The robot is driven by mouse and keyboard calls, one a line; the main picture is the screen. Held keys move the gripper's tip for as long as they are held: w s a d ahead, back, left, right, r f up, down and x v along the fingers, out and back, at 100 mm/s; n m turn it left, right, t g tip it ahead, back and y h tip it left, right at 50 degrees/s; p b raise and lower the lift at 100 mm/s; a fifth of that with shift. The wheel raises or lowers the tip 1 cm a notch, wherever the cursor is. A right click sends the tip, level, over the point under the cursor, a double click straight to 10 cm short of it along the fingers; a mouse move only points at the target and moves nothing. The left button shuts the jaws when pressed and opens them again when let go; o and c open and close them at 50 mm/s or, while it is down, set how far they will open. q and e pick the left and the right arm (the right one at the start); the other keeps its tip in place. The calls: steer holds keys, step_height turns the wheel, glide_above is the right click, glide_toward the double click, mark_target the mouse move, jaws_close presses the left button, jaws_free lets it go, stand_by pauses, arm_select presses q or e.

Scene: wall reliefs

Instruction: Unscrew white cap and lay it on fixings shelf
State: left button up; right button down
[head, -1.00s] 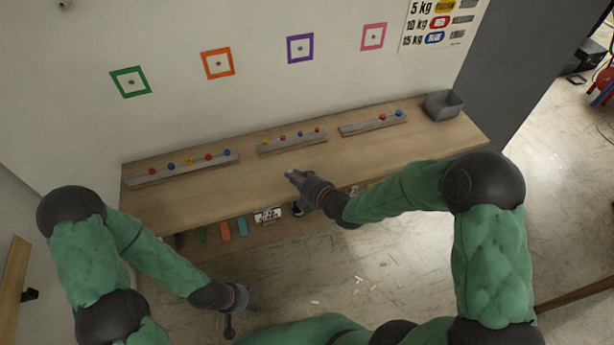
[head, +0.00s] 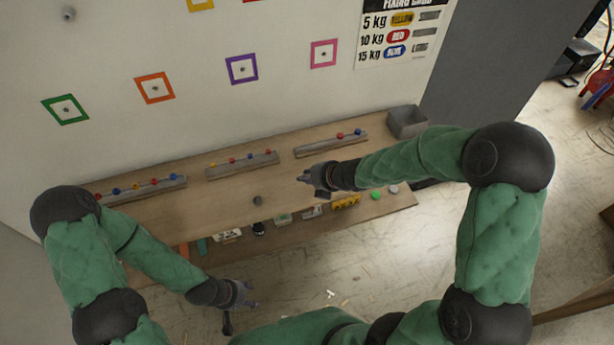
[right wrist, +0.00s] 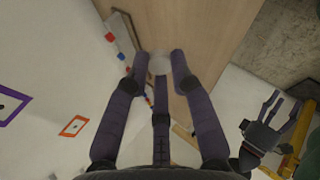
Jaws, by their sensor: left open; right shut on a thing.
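My right gripper (head: 308,179) is shut and hangs over the front part of the wooden shelf. In the right wrist view a pale round white cap (right wrist: 160,63) sits between its fingertips. The cap is too small to make out in the head view. My left gripper (head: 246,294) is open and empty, low in front of the shelf over the floor.
Racks (head: 242,165) with coloured fixings line the back of the shelf, and a grey bin (head: 407,121) stands at its right end. A lower shelf holds several items, including a yellow one (head: 346,202) and a green one (head: 376,195). Coloured frames (head: 241,69) hang on the wall.

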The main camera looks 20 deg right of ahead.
steer(key=shift+f+b, duration=2.35)
steer(key=shift+f, duration=0.35)
steer(key=c, duration=1)
jaws_free()
steer(key=shift+r, duration=0.1)
